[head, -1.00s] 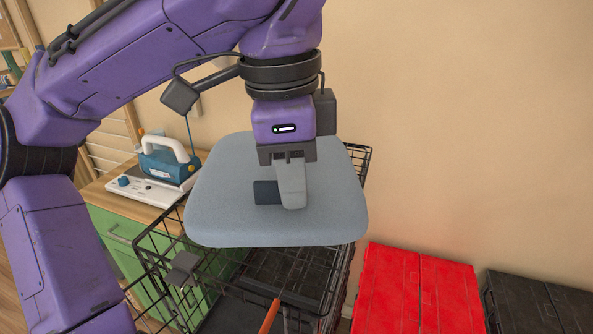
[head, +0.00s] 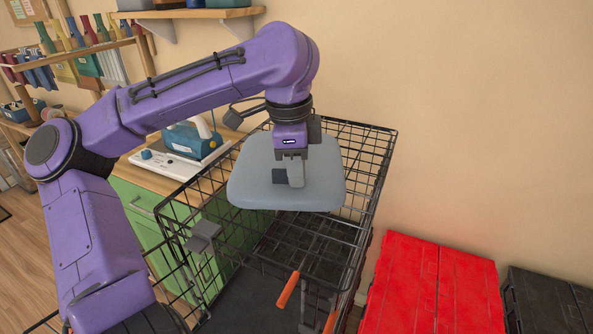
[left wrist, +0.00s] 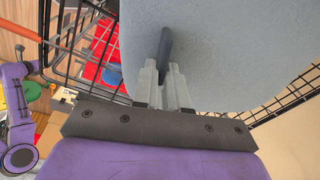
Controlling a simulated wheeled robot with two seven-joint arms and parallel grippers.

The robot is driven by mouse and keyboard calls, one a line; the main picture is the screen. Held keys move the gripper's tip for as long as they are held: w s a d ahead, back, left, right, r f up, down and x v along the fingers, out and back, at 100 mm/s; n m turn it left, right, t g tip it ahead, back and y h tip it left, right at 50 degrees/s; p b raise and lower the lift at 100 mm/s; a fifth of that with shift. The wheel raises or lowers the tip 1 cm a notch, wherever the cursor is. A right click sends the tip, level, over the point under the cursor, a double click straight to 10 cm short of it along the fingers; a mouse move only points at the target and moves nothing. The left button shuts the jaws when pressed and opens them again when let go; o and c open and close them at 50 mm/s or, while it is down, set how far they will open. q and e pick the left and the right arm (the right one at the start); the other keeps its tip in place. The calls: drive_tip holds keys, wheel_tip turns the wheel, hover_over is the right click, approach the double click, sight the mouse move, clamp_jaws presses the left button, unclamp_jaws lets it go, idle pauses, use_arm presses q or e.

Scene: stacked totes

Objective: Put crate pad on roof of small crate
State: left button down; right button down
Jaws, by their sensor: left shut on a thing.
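The crate pad (head: 245,185) is a flat blue-grey cushion held roughly level over a black wire crate (head: 350,160). My left gripper (head: 294,182) is shut on the crate pad from above, at a dark tab near its middle. In the left wrist view the pad (left wrist: 215,50) fills the upper middle, and the left gripper (left wrist: 165,75) has its fingers together by the dark tab. The wire crate (left wrist: 70,40) shows around the pad there. I cannot tell whether the pad touches the wires. My right gripper is out of view.
A red tote (head: 430,290) and a black tote (head: 550,300) stand right of the wire crate. A green cabinet (head: 135,205) carrying a blue-and-white device (head: 190,140) stands behind it to the left. Orange-tipped levers (head: 288,290) rise near the crate's front.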

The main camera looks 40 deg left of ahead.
use_arm(q)
drive_tip(key=shift+d+f, duration=0.1)
drive_tip(key=shift+f, duration=0.05)
drive_tip(key=c, duration=1.2)
unclamp_jaws()
drive_tip(key=shift+o, duration=0.2)
wheel_tip(320, 180, up, 12)
drive_tip(key=s+p, duration=0.1)
drive_tip(key=p, duration=0.2)
drive_tip(key=shift+s+r, duration=0.15)
drive_tip(key=shift+r, duration=0.05)
